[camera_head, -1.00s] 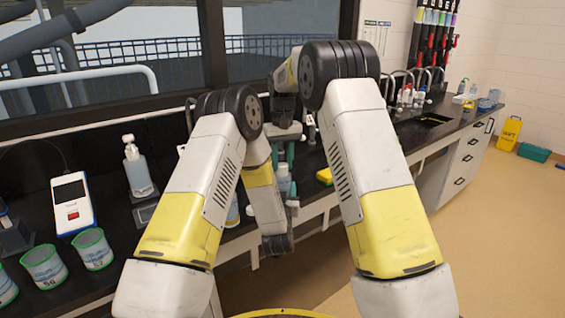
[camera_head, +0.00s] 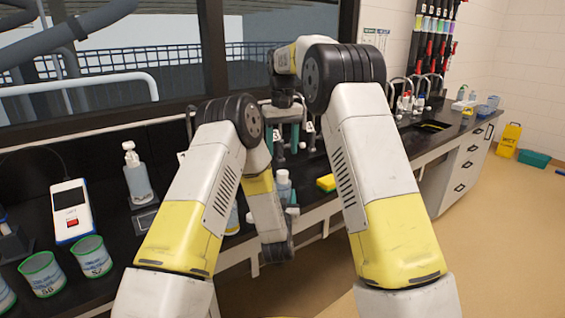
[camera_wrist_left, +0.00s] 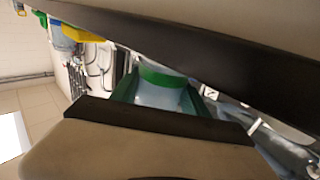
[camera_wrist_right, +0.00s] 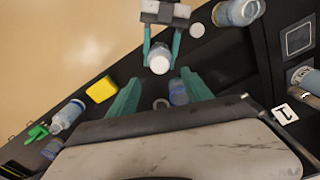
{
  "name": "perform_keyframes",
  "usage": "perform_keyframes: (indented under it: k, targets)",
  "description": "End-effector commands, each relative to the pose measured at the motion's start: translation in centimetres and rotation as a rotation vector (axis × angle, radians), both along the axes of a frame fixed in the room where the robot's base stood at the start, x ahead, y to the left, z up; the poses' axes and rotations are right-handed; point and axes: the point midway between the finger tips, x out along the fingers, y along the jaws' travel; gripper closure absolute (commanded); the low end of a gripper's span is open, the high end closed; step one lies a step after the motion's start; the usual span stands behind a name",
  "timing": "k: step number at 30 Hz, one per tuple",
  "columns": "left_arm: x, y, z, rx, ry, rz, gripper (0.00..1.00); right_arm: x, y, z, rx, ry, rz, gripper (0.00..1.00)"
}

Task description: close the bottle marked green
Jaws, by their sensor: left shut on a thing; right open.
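The bottle with a green band (camera_wrist_left: 160,78) is between my left gripper's fingers in the left wrist view. It shows in the head view as a pale blue bottle (camera_head: 283,187). In the right wrist view my left gripper (camera_wrist_right: 161,48) is shut on it, and its round white top (camera_wrist_right: 159,64) faces that camera. I cannot tell whether that top is a cap or an open mouth. My right gripper (camera_head: 295,147) points down, open and empty, above and beyond the bottle. A flat white disc (camera_wrist_right: 197,30) lies on the counter; a pale ring (camera_wrist_right: 161,103) shows between the right fingers.
A yellow sponge (camera_head: 326,182) lies near the counter's front edge. Another bottle (camera_wrist_right: 178,92) is on the counter below my right gripper. A pump bottle (camera_head: 137,175), a white meter (camera_head: 72,210) and green-rimmed beakers (camera_head: 92,257) stand at left. Taps and a sink are farther right.

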Motion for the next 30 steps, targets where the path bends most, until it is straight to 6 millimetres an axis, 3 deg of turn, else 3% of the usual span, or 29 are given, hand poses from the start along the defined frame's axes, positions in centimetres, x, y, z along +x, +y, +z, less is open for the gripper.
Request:
perform_keyframes:
  k: [3,7,18,19,21,23,30]
  targets:
    - [0.0,0.0,0.0,0.0,-0.001,0.0,1.0,0.1,0.0,2.1,0.001,-0.002,-0.001,0.42]
    - [0.0,0.0,0.0,0.0,-0.001,0.0,1.0,0.0,0.0,3.5,0.0,-0.001,-0.001,0.42]
    - [0.0,0.0,0.0,0.0,-0.001,0.0,1.0,0.0,0.0,4.1,0.0,0.001,-0.001,0.42]
    - [0.0,0.0,0.0,0.0,-0.001,0.0,0.43,0.0,0.0,4.1,0.0,0.001,-0.001,0.42]
    - [0.0,0.0,0.0,0.0,-0.001,0.0,0.29,0.0,0.0,4.1,0.0,0.001,-0.001,0.42]
    - [0.0,0.0,0.0,0.0,-0.001,0.0,0.22,0.0,0.0,4.1,0.0,0.001,-0.001,0.42]
    - [0.0,0.0,0.0,0.0,0.0,0.0,0.22,0.0,0.0,4.1,0.0,0.001,-0.001,0.42]
